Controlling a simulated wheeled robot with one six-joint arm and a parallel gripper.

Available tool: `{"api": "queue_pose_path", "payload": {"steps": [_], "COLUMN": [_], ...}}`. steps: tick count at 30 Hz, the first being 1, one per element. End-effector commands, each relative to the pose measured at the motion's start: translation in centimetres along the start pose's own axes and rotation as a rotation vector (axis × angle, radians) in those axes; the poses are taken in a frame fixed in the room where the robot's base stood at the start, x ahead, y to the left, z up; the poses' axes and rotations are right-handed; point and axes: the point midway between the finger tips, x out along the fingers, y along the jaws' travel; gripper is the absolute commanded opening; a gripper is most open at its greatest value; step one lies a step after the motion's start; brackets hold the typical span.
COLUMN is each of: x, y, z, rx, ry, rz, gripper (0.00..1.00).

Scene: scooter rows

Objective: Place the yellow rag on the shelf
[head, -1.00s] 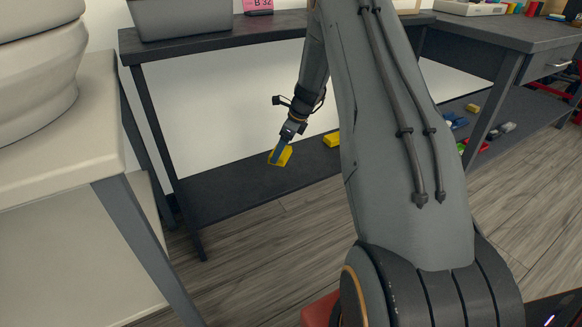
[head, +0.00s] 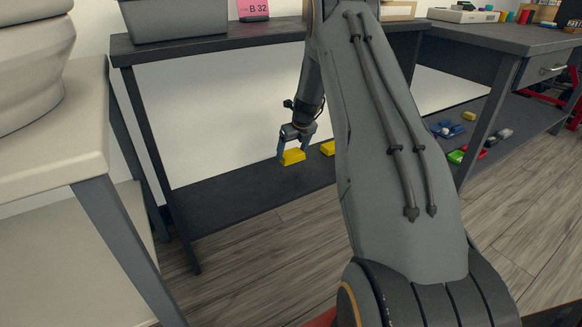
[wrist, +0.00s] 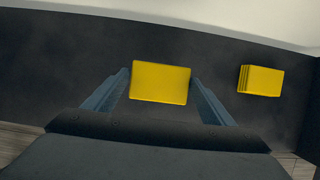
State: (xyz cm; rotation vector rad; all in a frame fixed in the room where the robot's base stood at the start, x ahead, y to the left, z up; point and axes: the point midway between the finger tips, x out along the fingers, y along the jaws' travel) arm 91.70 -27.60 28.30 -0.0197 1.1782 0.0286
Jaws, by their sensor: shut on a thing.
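A yellow rag (head: 293,157), a folded block shape, is between the two fingers of my gripper (head: 297,150). In the wrist view the rag (wrist: 160,82) sits between the fingertips (wrist: 160,78), with a finger close along each side. My gripper is shut on it. The rag lies level over the dark lower shelf (head: 225,200) of the bench. I cannot tell whether its underside touches the shelf.
Another yellow folded rag (head: 328,148) lies to the right on the lower shelf, partly behind my arm; it also shows in the wrist view (wrist: 260,80). A grey bin (head: 175,18) stands on the upper top. A pale table (head: 60,130) is at the left. The left shelf area is bare.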

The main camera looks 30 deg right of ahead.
Motion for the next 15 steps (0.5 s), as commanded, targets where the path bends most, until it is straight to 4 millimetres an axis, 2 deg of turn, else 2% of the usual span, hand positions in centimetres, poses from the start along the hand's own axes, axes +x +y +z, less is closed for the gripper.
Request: {"api": "queue_pose_path", "payload": {"steps": [5,12,15], "x": [1.6,4.9,5.1], "y": [0.0,0.0,0.0], "z": [-0.6,-2.0,-2.1], "rx": [0.0,0.0,0.0], "ry": [0.0,0.0,-0.001], "rz": [0.001,0.0,0.0], "gripper": [0.56,0.56,0.56]}}
